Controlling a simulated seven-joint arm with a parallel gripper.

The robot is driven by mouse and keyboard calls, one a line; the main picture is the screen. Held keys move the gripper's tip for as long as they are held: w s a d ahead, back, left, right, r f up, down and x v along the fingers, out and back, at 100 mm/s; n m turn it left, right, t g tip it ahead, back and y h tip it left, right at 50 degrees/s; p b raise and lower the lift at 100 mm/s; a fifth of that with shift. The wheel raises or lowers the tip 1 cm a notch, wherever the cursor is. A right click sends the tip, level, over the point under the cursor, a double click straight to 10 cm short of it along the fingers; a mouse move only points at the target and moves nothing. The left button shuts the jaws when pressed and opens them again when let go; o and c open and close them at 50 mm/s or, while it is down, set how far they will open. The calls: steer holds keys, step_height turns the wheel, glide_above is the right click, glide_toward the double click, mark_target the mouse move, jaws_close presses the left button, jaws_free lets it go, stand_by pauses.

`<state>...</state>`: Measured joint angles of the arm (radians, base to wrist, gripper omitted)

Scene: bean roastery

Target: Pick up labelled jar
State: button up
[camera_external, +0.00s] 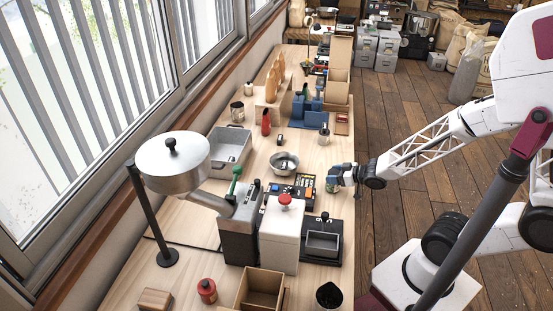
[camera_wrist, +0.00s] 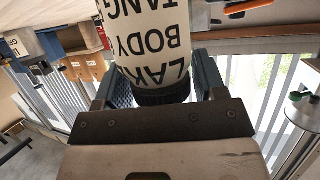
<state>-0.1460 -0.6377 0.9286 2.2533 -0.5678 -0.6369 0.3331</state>
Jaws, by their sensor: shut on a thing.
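The labelled jar (camera_wrist: 155,40) fills the top middle of the wrist view. It is pale with large black capital letters, among them "BODY", and has a dark ribbed band at the end near my palm. My gripper (camera_wrist: 163,82) is shut on it, one blue-grey finger on each side. In the external view my gripper (camera_external: 340,177) is at the right edge of the bench, and only a small part of the jar (camera_external: 331,185) shows beside the fingers. I cannot tell whether the jar touches the bench.
A steel bowl (camera_external: 284,163) and a dark keypad panel (camera_external: 295,190) stand left of my gripper. A black scale with a tray (camera_external: 322,243) is nearer the camera. A small tin (camera_external: 323,137) stands behind. Bare bench lies around the bowl.

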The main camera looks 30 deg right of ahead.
steer(key=shift+r, duration=0.4)
steer(key=shift+s+d+r, duration=0.1)
steer(key=shift+s+r, duration=0.1)
steer(key=shift+r, duration=0.4)
steer(key=shift+s+r, duration=0.2)
steer(key=shift+r, duration=0.35)
steer(key=s+d+r, duration=0.1)
steer(key=s+d, duration=0.2)
steer(key=s, duration=1.1)
steer(key=shift+s+d+r, duration=0.15)
steer(key=shift+d, duration=0.2)
